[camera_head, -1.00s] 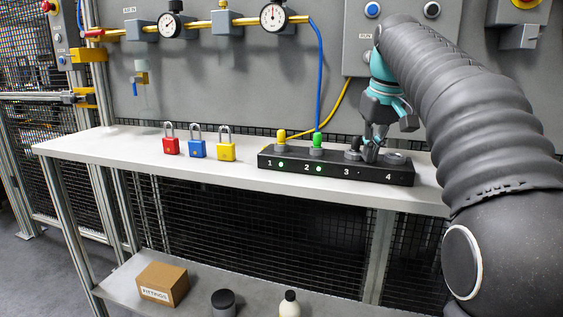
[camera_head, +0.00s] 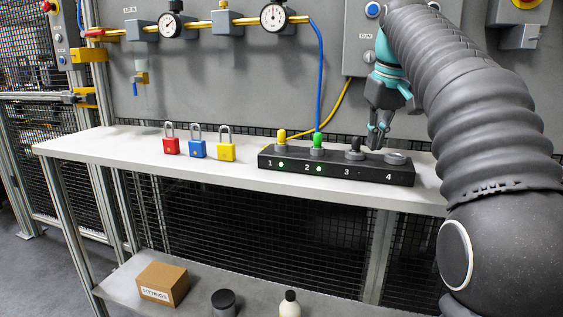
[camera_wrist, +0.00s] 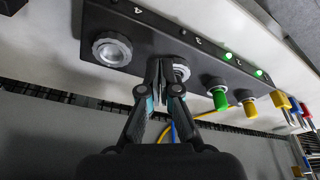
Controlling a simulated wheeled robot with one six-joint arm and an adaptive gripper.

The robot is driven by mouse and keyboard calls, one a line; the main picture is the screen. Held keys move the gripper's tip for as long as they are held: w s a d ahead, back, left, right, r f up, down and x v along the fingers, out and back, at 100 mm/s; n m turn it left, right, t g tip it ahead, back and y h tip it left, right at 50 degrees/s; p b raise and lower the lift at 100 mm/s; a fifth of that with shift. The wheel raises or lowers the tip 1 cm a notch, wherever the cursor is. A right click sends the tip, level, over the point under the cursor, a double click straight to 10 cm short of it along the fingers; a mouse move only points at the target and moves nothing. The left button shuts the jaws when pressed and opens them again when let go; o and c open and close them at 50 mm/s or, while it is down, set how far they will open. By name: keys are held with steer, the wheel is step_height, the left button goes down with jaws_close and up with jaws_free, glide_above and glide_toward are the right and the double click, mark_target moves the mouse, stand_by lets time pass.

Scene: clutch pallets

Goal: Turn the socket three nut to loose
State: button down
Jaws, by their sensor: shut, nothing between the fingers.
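The black socket block (camera_head: 330,171) on the bench bears sockets numbered 1 to 4. Socket three (camera_head: 354,151) has a grey nut with a dark top in the head view. In the wrist view the socket three nut (camera_wrist: 182,70) is partly hidden behind my fingers. My gripper (camera_head: 380,147) is shut and empty, its tips just above the block between sockets three and four. In the wrist view my gripper (camera_wrist: 160,64) overlaps the left edge of the nut; I cannot tell whether it touches.
Socket four (camera_head: 396,158) is empty. Red, blue and yellow padlocks (camera_head: 227,152) stand left on the bench (camera_head: 120,150).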

steer(key=shift+r, duration=1.55)
glide_above(346, 161)
steer(key=shift+s+a+f, duration=0.15)
steer(key=shift+s+a, duration=0.05)
steer(key=shift+a, duration=0.15)
steer(key=shift+a+m+h, duration=0.3)
steer(key=shift+m, duration=0.2)
steer(key=shift+r+m, duration=0.35)
steer(key=shift+m, duration=0.35)
steer(key=shift+s+d+r+m+h, duration=0.15)
steer(key=shift+d+m+h, duration=0.1)
steer(key=shift+m, duration=0.35)
steer(key=shift+s+d+r+m+h, duration=0.1)
steer(key=shift+d+r+m+h, duration=0.1)
steer(key=shift+m, duration=0.4)
steer(key=shift+d+f+m, duration=0.1)
steer(key=shift+m, duration=0.4)
steer(key=shift+s+f, duration=0.1)
steer(key=shift+f, duration=0.7)
steer(key=shift+f+b, duration=1.15)
steer(key=shift+f, duration=1.55)
